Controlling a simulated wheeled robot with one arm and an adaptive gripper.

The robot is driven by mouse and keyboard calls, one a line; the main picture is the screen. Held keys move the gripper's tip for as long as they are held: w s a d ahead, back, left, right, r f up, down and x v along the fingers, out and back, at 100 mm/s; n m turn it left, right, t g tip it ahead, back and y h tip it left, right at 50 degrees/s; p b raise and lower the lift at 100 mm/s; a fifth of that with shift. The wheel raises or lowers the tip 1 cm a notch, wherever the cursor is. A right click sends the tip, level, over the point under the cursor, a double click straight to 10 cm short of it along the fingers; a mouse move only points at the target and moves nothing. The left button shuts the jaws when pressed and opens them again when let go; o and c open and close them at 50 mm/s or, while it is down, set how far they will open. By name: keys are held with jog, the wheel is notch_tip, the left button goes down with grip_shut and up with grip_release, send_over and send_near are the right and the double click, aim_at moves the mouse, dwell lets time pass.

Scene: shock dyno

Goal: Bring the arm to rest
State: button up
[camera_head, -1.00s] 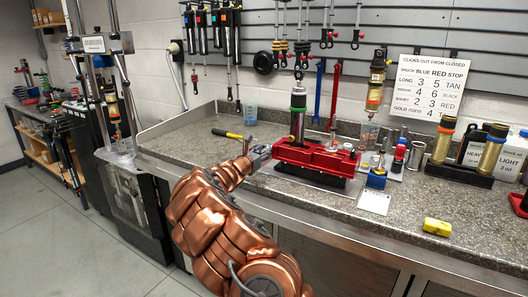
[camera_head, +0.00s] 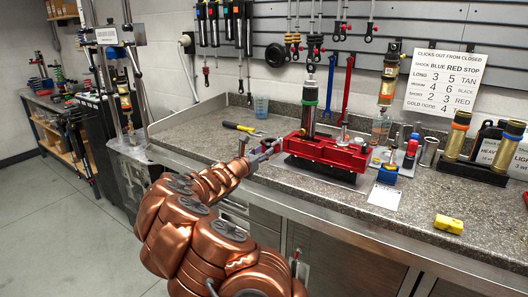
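My copper-coloured arm (camera_head: 190,225) reaches up from the bottom of the head view toward the bench. My gripper (camera_head: 268,150) is small in the view, at the left end of the red vise (camera_head: 328,152), over the bench's front part. Its fingers point toward the vise; I cannot tell whether they touch it or how far they are parted. A shock absorber (camera_head: 309,104) with a green band stands upright in the vise.
A dyno (camera_head: 122,90) stands at left. Tools hang on the wall. The front right of the bench is mostly clear.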

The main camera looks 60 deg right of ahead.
dwell(0.5)
jog(key=shift+s+a+r, duration=0.1)
jog(key=shift+r, duration=0.25)
jog(key=s+a+r+m+g+y+p, duration=0.25)
jog(key=s+a+r+m+g, duration=0.25)
jog(key=s+a+r+m, duration=0.7)
jog(key=s+a+f+m+t+y+p, duration=0.1)
jog(key=s+a+f+y, duration=0.4)
jog(key=a, duration=1)
jog(key=s+a+f+m+t+y+p, duration=0.1)
jog(key=s+a+f+m+y, duration=0.2)
jog(key=a, duration=1.2)
jog(key=s+a+f+m+y+p, duration=0.1)
jog(key=s+a+f+y, duration=0.6)
jog(key=a, duration=0.8)
jog(key=shift+m+t, duration=0.4)
jog(key=shift+m, duration=0.2)
jog(key=shift+f+y, duration=0.1)
jog(key=shift+y, duration=0.15)
